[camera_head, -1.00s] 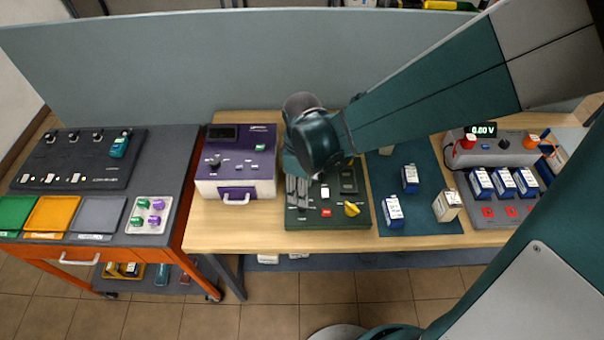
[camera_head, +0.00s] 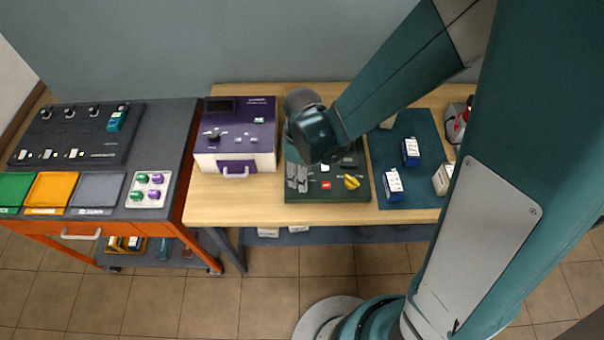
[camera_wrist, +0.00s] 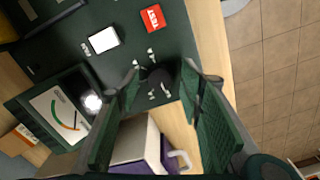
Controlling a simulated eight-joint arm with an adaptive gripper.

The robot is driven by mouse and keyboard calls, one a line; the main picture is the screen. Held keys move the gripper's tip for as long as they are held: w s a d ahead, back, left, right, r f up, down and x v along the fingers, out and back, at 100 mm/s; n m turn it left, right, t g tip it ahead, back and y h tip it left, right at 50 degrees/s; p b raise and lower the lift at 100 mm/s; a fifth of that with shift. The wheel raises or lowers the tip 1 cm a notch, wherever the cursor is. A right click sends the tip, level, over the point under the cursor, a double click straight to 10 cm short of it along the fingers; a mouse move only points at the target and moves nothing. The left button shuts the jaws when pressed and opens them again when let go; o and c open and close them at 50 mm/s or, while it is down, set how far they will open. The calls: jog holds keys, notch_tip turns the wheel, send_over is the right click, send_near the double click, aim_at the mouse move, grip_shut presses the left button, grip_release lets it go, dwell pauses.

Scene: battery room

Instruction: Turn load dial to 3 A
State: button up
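A dark green tester panel (camera_head: 335,195) lies on the wooden table. In the head view, my gripper (camera_head: 297,178) points down over the panel's left part and hides the dial. The dial's setting is not readable.
A purple-topped box (camera_head: 236,130) stands just left of the panel. A blue mat (camera_head: 405,160) with several batteries lies to the right. A lit gauge (camera_wrist: 60,115) is beside the fingers. An orange-framed cart (camera_head: 165,160) stands at left.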

jog(key=shift+f, duration=0.3)
jog(key=shift+c, duration=0.5)
jog(key=c, duration=0.8)
